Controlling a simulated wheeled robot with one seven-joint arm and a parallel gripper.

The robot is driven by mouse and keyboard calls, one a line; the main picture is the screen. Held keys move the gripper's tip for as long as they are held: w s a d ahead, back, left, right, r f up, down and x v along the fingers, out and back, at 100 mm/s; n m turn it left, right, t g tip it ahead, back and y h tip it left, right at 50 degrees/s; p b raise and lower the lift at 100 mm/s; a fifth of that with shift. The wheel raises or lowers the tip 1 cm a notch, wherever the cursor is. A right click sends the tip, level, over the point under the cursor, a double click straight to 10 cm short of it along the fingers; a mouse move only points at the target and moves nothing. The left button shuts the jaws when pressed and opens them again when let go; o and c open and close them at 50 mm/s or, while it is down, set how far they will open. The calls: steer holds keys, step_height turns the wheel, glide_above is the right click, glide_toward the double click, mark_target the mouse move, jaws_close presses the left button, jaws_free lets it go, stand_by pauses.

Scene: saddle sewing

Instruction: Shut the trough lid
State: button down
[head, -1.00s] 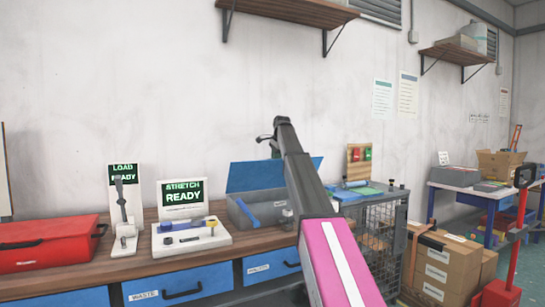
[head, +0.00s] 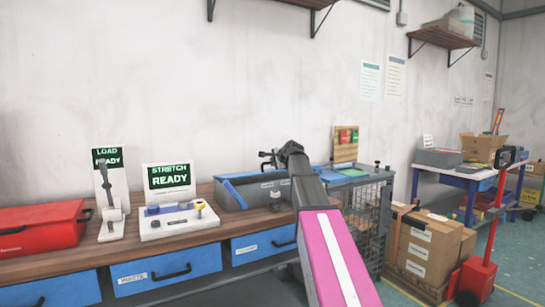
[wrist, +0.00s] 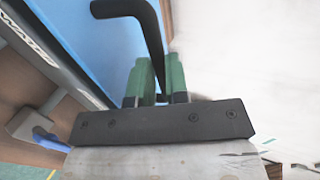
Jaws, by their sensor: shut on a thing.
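The trough (head: 234,198) is a grey box on the wooden bench against the wall. Its blue lid (head: 240,176) is tilted low over it, and my arm hides part of it. I cannot tell from the head view how much gap is left. My gripper (head: 266,159) is above the lid. In the wrist view its green fingers (wrist: 158,88) are shut on the black lid handle (wrist: 148,22). The blue lid face (wrist: 95,45) fills the area behind the handle, and a dark strip with white lettering runs along its left.
A stretch console (head: 172,210), a load stand (head: 112,195) and a red case (head: 40,228) stand left of the trough. A wire cage (head: 368,215) stands to its right. Cartons (head: 425,250) and a red floor stand (head: 475,275) are farther right.

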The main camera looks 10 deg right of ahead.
steer(key=shift+s+d+f, duration=0.1)
steer(key=shift+s+f, duration=0.1)
steer(key=shift+f, duration=0.4)
steer(key=shift+s+d+f, duration=0.1)
steer(key=shift+s+f, duration=0.15)
steer(key=shift+f, duration=0.4)
steer(key=shift+s+f, duration=0.2)
steer(key=shift+f, duration=0.4)
steer(key=shift+s+f, duration=0.1)
steer(key=shift+f, duration=0.05)
steer(key=c, duration=1.1)
jaws_free()
steer(key=shift+r, duration=0.2)
steer(key=v, duration=1)
steer(key=shift+s+d+r, duration=0.15)
steer(key=shift+s, duration=0.05)
steer(key=shift+s, duration=0.1)
